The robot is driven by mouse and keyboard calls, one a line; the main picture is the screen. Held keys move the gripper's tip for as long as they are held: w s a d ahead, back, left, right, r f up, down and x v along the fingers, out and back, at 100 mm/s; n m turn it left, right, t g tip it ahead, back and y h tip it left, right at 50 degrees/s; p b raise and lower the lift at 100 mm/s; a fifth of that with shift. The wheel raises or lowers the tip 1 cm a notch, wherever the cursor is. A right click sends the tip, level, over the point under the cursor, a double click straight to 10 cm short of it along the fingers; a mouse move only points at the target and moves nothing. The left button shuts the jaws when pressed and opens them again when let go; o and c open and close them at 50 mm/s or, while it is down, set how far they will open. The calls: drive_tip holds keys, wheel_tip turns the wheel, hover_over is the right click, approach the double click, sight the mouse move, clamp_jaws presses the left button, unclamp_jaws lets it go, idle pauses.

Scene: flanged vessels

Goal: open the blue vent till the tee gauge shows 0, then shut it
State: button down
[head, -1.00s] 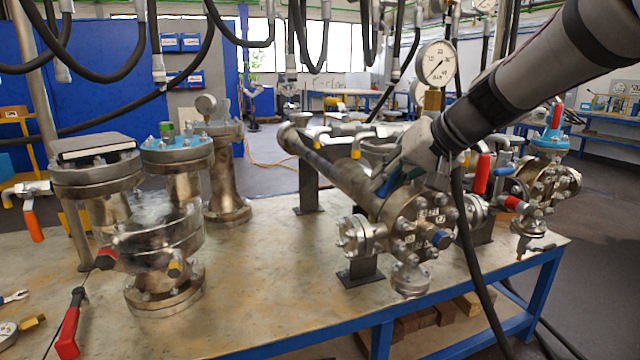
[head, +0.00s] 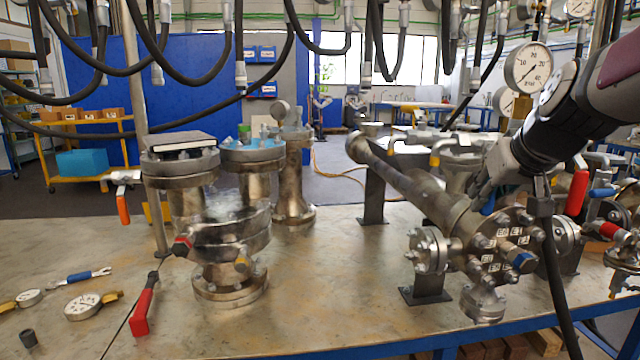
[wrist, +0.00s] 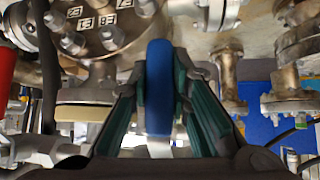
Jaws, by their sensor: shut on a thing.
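The tee (head: 435,200) is a long metal pipe body with a bolted, lettered flange at its near end. My gripper (head: 484,192) is at the tee's upper side, just behind that flange. In the wrist view, the green-padded fingers of my gripper (wrist: 158,95) are closed on both sides of the blue vent handle (wrist: 158,75). The handle stands upright in that picture. In the head view my gripper mostly hides the handle, and the vent's body is hidden. A round white gauge (head: 533,66) stands above the tee, beside my arm. Its needle is too small to read surely.
A red-handled valve (head: 578,190) and a blue lever (head: 603,192) are close right of my arm. A second vessel (head: 230,240) stands at the left. A red-handled tool (head: 143,305) and loose gauges (head: 83,306) lie on the table (head: 330,300). Its middle is clear.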

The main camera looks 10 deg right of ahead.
idle(0.3)
drive_tip(key=c, duration=1.5)
unclamp_jaws()
drive_tip(key=shift+d, duration=0.1)
drive_tip(key=shift+o, duration=0.2)
drive_tip(key=v, duration=1.2)
drive_tip(key=shift+f, duration=0.1)
drive_tip(key=s+a+f+n+g+y, duration=0.15)
drive_tip(key=s+a+f+g, duration=0.25)
drive_tip(key=s+a+f, duration=0.65)
drive_tip(key=s+a+f+g+p, duration=0.1)
drive_tip(key=s+a+f+g, duration=0.35)
drive_tip(key=s+f, duration=0.75)
wheel_tip(320, 180, up, 23)
drive_tip(key=s+t+p, duration=0.1)
drive_tip(key=t+p, duration=0.3)
drive_tip(key=p, duration=1.5)
drive_tip(key=shift+s+a+n, duration=0.2)
drive_tip(key=shift+n, duration=0.15)
